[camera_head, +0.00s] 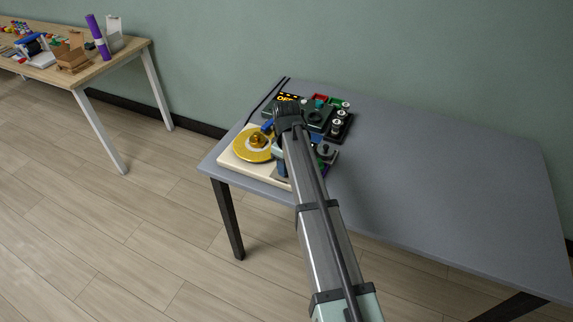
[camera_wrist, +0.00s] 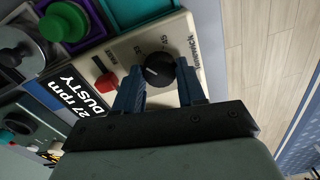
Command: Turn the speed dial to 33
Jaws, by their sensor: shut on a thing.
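The speed dial (camera_wrist: 158,70) is a round black knob with a small white pointer mark, on a cream panel (camera_wrist: 127,55) in the wrist view. My gripper (camera_wrist: 160,84) has its two blue fingers on either side of the knob, shut on it. Printed numbers sit beside the knob; one looks like 45, and the rest are hard to read. In the head view my arm hides the dial; the turntable's yellow disc (camera_head: 248,151) and cream base (camera_head: 229,160) show.
A red button (camera_wrist: 106,83) sits on the panel beside the left finger. A green knob (camera_wrist: 65,22) and a teal tray (camera_wrist: 140,9) are close by. The grey table (camera_head: 440,180) is clear on the right. A wooden table (camera_head: 105,66) with craft items stands far left.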

